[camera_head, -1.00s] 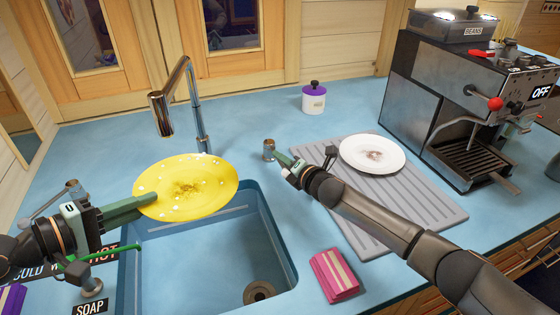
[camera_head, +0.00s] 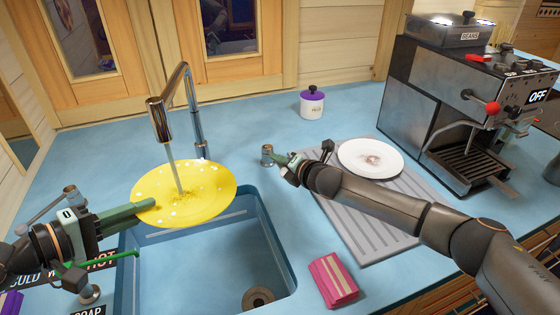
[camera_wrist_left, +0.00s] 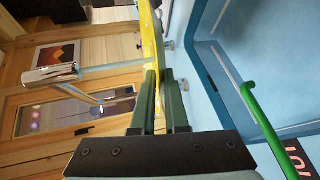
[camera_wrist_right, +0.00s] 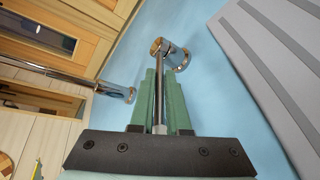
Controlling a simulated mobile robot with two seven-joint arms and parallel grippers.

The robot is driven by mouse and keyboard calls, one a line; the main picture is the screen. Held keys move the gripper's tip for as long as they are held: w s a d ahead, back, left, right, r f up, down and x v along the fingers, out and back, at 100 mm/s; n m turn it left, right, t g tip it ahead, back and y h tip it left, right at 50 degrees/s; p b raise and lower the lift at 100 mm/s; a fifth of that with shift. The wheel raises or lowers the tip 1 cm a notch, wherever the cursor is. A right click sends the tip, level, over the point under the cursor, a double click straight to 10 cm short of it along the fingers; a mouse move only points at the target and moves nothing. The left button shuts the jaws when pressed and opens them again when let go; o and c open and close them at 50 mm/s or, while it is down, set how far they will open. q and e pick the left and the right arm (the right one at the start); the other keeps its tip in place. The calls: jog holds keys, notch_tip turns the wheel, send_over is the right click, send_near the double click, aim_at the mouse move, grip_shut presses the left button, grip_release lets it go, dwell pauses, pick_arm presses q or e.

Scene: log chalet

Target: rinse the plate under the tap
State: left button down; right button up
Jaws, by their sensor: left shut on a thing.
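The yellow plate (camera_head: 215,200) has white spots and a brownish smudge near its middle. My left gripper (camera_head: 148,206) is shut on its left rim and holds it over the sink, almost flat. The left wrist view shows the plate edge-on (camera_wrist_left: 150,45) between the fingers. The tap (camera_head: 160,121) stands behind the sink, and a stream of water (camera_head: 174,165) falls from it onto the plate. My right gripper (camera_head: 287,161) is at the metal tap knob (camera_head: 267,154). In the right wrist view the knob's rod (camera_wrist_right: 158,85) lies between the fingers; whether they grip it is unclear.
The blue sink (camera_head: 210,262) is empty below the plate. A white plate (camera_head: 355,155) with a brown smudge lies on the grey drying mat (camera_head: 375,235). A pink sponge (camera_head: 333,280) is right of the sink. A coffee machine (camera_head: 430,110) stands at the right.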

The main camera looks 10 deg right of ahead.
jog(key=o, duration=0.5)
jog(key=shift+s+a+f, duration=0.25)
jog(key=shift+s+a, duration=0.1)
jog(key=shift+a, duration=0.35)
jog(key=shift+c, duration=0.2)
jog(key=shift+d, duration=0.1)
jog(key=shift+s+d+r, duration=0.15)
jog(key=shift+s+d, duration=0.15)
jog(key=shift+s, duration=0.15)
jog(key=v, duration=1.1)
jog(key=shift+w, duration=0.15)
jog(key=shift+d, duration=0.1)
